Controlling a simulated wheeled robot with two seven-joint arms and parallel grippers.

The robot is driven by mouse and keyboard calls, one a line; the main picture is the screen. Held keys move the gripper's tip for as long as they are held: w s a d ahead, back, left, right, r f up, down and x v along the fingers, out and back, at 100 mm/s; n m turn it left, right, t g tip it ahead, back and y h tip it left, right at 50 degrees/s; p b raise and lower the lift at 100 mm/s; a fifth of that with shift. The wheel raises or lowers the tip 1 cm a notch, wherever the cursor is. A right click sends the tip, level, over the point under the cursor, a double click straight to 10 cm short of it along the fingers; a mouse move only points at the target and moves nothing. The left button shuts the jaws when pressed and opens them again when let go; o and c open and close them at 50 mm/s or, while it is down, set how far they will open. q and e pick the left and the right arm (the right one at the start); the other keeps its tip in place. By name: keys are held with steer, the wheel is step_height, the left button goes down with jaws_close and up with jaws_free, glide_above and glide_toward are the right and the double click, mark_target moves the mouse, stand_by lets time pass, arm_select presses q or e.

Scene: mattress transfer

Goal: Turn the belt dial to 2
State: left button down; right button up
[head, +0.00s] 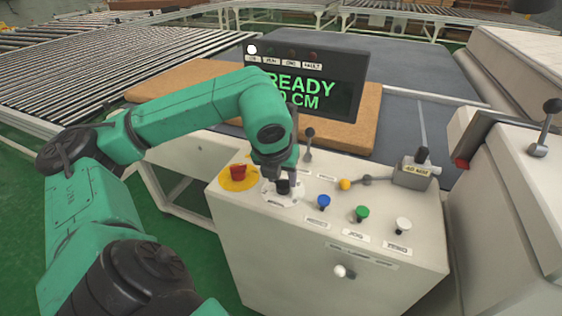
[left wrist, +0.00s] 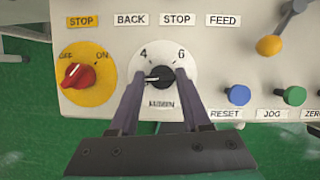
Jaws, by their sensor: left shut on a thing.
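The belt dial (head: 272,196) is a white round plate with a black knob on top of the control box. My left gripper (head: 285,178) reaches down onto it from above. In the left wrist view, the two fingers of my left gripper (left wrist: 161,84) stand on either side of the black knob (left wrist: 161,71) and are shut on it. The dial plate shows 4 at upper left and 6 at upper right. A light pointer line on the knob points left. The fingers cover parts of the plate's sides, and no 2 is visible. My right gripper is out of view.
Left of the dial is a red switch (left wrist: 79,75) on a yellow plate. To the right are blue (head: 323,202), green (head: 361,214) and white (head: 403,225) buttons. A lever (head: 309,135) stands behind. The display (head: 335,85) reads READY and CM, partly covered by my arm.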

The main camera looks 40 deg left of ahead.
arm_select(q)
steer(key=n+p, duration=0.2)
steer(key=shift+d+r+n+g+y, duration=0.1)
steer(key=shift+r+n+g+y, duration=0.2)
steer(key=shift+y, duration=0.1)
steer(key=shift+f+n+g+y+p, duration=0.15)
steer(key=shift+n+p, duration=0.1)
steer(key=shift+n, duration=0.3)
steer(key=shift+f+n+g+y+p, duration=0.1)
steer(key=shift+n+g+y+p, duration=0.1)
steer(key=shift+n, duration=0.35)
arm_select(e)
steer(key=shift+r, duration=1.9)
arm_select(q)
steer(key=shift+c, duration=1.8)
jaws_free()
